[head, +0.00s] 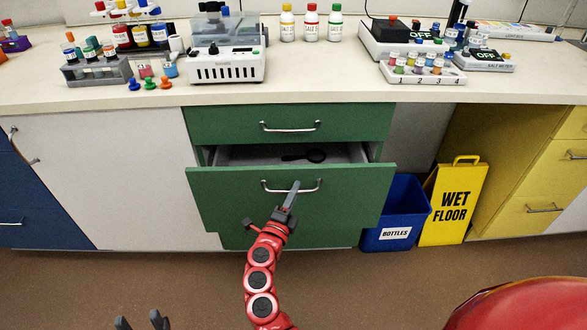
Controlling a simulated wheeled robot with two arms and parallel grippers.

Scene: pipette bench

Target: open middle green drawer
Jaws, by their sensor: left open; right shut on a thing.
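The middle green drawer (230,205) is pulled out partway below the shut top green drawer (225,124). Its pale inside shows, with a dark round-headed object with a handle (305,156) lying in it. My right gripper (294,190) is shut on the middle drawer's metal handle (311,187), near the handle's middle. My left gripper (141,321) is open at the bottom edge left of centre, low in front of the cabinets and away from the drawer. Only its fingertips show.
The blue bottles bin (400,207) and the yellow wet-floor sign (455,205) stand right of the drawer. The white cabinet door (130,170) is on the left. The counter (300,82) above holds bottles, racks and instruments. The brown floor in front is mostly clear.

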